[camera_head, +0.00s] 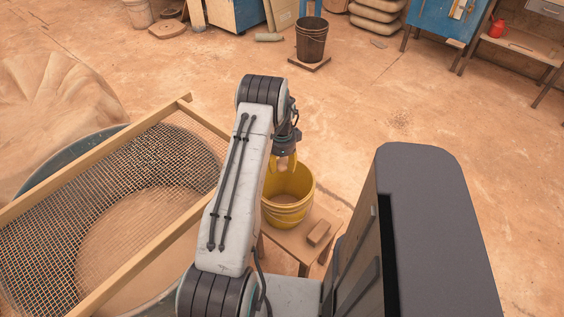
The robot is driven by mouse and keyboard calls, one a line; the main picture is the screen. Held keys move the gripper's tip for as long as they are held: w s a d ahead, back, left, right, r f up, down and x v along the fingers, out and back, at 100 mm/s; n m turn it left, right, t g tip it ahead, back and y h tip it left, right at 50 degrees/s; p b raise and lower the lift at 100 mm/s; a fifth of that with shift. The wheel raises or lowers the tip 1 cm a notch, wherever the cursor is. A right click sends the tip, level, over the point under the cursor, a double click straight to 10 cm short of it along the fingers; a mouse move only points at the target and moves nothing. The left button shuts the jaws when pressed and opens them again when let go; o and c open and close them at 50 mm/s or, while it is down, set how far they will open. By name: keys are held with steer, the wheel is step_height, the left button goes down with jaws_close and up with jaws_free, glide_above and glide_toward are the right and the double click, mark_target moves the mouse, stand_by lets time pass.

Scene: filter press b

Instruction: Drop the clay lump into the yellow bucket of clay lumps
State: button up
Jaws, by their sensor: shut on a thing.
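The yellow bucket (289,211) stands on a small wooden stool beyond my arm, its left side partly hidden by the arm. Its inside looks brownish, but I cannot make out separate lumps. My gripper (287,164) points down over the bucket's back rim and opening. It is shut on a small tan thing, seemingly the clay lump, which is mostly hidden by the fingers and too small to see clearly. I cannot tell the exact height of the gripper above the bucket.
A wood-framed mesh sieve (150,160) lies over a round tub at left. A dark bucket (311,42) and blue cabinets stand farther back. The floor at right is clear.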

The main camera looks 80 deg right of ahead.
mark_target(282, 162)
steer(key=o, duration=1.2)
steer(key=shift+o, duration=0.2)
step_height(282, 162, up, 12)
stand_by(0.8)
